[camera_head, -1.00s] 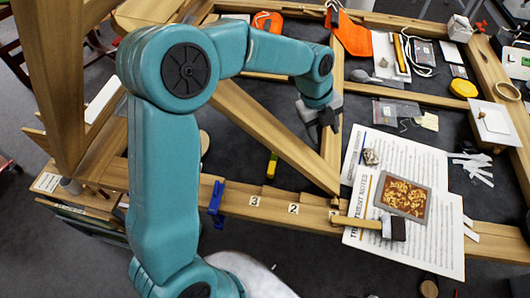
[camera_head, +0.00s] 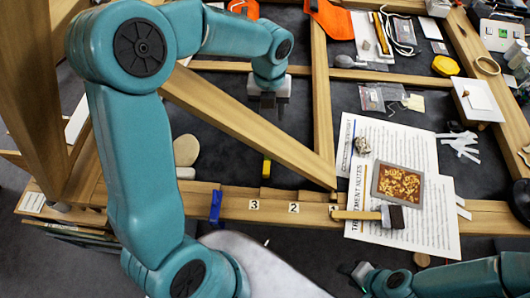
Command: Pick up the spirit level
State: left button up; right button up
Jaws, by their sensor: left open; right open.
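A small yellow object with dark parts (camera_head: 267,169), which looks like the spirit level, stands behind the front beam, left of the diagonal beam's lower end. It is small in view and its lower part is hidden. My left gripper (camera_head: 268,102) is open and empty, pointing down above the dark panel, beyond the yellow object and apart from it. My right arm lies low along the bottom right edge. Its gripper (camera_head: 358,271) is small and hard to make out, near the bottom edge and away from the object.
A diagonal beam (camera_head: 240,122) runs close to my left gripper. A blue clamp (camera_head: 215,207) sits on the numbered front beam (camera_head: 275,208). A brush (camera_head: 390,216), a gilt fragment (camera_head: 397,186) and printed sheets (camera_head: 415,145) lie right. The dark panel (camera_head: 225,105) around the gripper is mostly clear.

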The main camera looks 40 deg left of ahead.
pick_arm(q)
jog(key=p, duration=0.1)
send_near(267, 159)
jog(key=w+a+f, duration=0.1)
jog(key=w+f, duration=0.1)
jog(key=w+a+f, duration=0.1)
jog(key=w+f, duration=0.1)
jog(key=shift+a, duration=0.2)
jog(key=shift+w+f, duration=0.1)
jog(key=shift+f, duration=0.1)
jog(key=f, duration=0.1)
jog(key=f+p, duration=0.1)
jog(key=f, duration=0.3)
jog(key=shift+w+a, duration=0.25)
jog(key=shift+d, duration=0.1)
grip_shut()
